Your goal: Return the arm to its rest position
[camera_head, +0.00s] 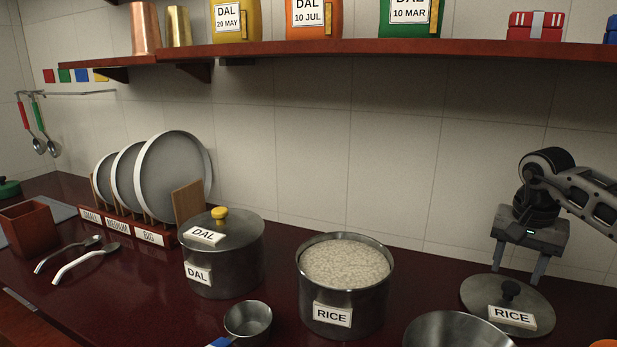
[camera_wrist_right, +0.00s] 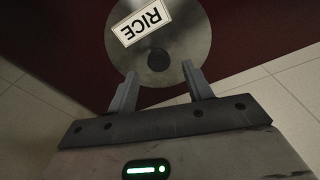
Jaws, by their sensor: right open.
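My right gripper (camera_head: 518,264) is at the right of the head view, pointing down above the rice lid (camera_head: 506,304). Its two fingers are apart with nothing between them. The lid is a round metal disc with a dark knob and a RICE label, lying on the counter. In the right wrist view the lid (camera_wrist_right: 158,35) lies beyond the open fingertips (camera_wrist_right: 160,82), with its knob between them in the picture; the gripper appears clear of it. My left gripper is not in view.
The open rice pot (camera_head: 345,280), full of rice, stands left of the lid. The lidded dal pot (camera_head: 223,260) is further left. A metal bowl (camera_head: 455,330) sits at the front beside the lid. A shelf (camera_head: 340,48) with packets runs overhead.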

